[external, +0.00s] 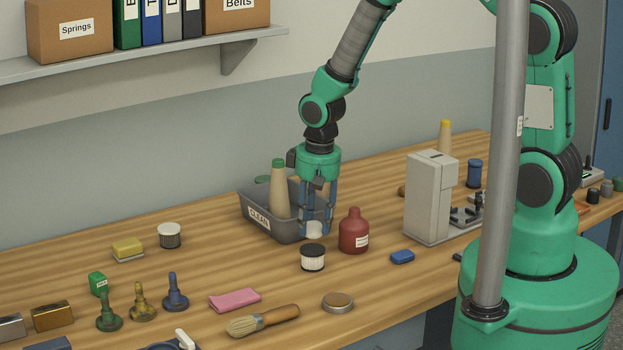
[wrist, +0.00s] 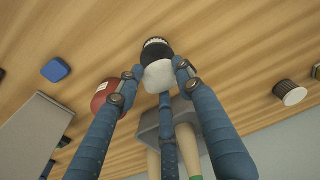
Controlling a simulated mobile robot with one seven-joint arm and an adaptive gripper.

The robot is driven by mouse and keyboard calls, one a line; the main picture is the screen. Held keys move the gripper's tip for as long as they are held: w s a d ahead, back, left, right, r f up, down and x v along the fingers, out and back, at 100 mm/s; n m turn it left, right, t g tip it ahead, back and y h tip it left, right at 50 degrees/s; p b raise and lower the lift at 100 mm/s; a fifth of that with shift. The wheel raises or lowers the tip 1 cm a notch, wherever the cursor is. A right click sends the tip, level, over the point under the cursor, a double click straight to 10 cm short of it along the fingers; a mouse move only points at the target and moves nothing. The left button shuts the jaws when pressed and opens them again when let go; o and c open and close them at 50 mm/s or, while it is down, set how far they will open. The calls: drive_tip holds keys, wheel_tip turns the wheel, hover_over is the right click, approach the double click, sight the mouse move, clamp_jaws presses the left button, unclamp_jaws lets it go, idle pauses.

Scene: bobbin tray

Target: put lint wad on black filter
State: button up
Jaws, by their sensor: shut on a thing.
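The lint wad (external: 315,229) is a whitish lump between the fingertips of my gripper (external: 316,233). In the wrist view, the wad (wrist: 158,76) sits between the blue fingers of my gripper (wrist: 157,72), which are shut on it. The black filter (external: 313,258), a short cylinder with a black top and pale pleated side, stands upright on the bench, just in front of and below the wad. In the wrist view the black filter (wrist: 156,48) appears right beyond the wad and partly behind it. I cannot tell whether they touch.
A grey CLEAN tray (external: 286,231) holding cones is just behind my gripper. A dark red bottle (external: 354,234) stands close on the right. A second filter (external: 169,236) is farther left. A grey machine (external: 428,200), blue block (external: 402,257) and round tin (external: 338,302) are nearby.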

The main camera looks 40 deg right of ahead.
sight(314, 224)
drive_tip(key=shift+f, duration=1.75)
drive_tip(key=shift+f, duration=0.15)
drive_tip(key=o, duration=0.8)
drive_tip(key=shift+o, duration=0.2)
drive_tip(key=shift+r, duration=0.2)
drive_tip(key=shift+r, duration=0.65)
drive_tip(key=r, duration=0.3)
drive_tip(key=s+r, duration=0.1)
drive_tip(key=r, duration=0.6)
drive_tip(key=shift+s+r, duration=0.2)
drive_tip(key=shift+r, duration=0.1)
